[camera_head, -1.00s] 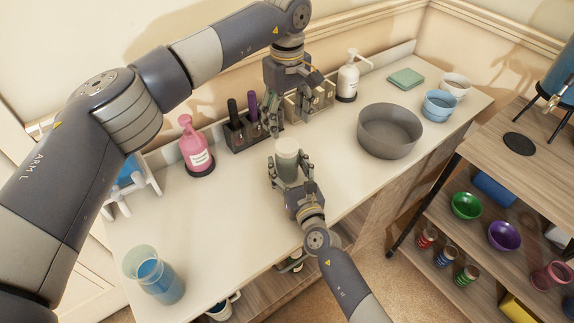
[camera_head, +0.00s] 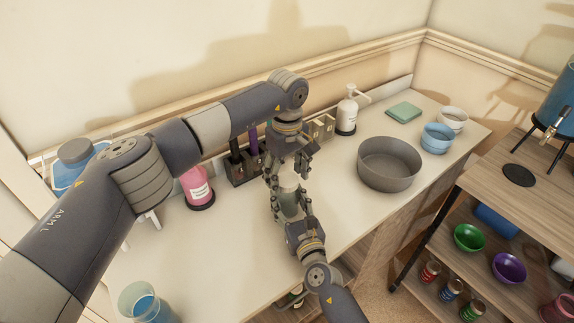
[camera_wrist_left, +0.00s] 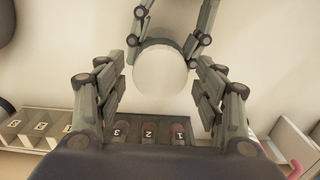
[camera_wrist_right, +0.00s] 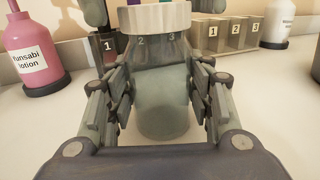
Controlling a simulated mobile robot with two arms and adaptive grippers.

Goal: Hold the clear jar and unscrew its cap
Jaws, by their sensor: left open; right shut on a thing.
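The clear jar (camera_wrist_right: 162,100) stands between the fingers of my right gripper (camera_wrist_right: 160,92), which is shut on its body from the front side. Its pale cap (camera_wrist_right: 155,17) is on top of it. The cap also shows from above in the left wrist view (camera_wrist_left: 160,68). My left gripper (camera_head: 287,178) points down over the jar and is open. In the left wrist view its fingers (camera_wrist_left: 160,85) are on both sides of the cap, with a gap on each side. In the head view the left gripper and jar partly overlap.
A grey bowl (camera_head: 389,164) stands right of the jar. Behind are a pink lotion bottle (camera_head: 197,188), a dark holder (camera_head: 240,170), small numbered boxes (camera_head: 318,128) and a white pump bottle (camera_head: 347,112). A blue-filled glass (camera_head: 148,305) is at the front left.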

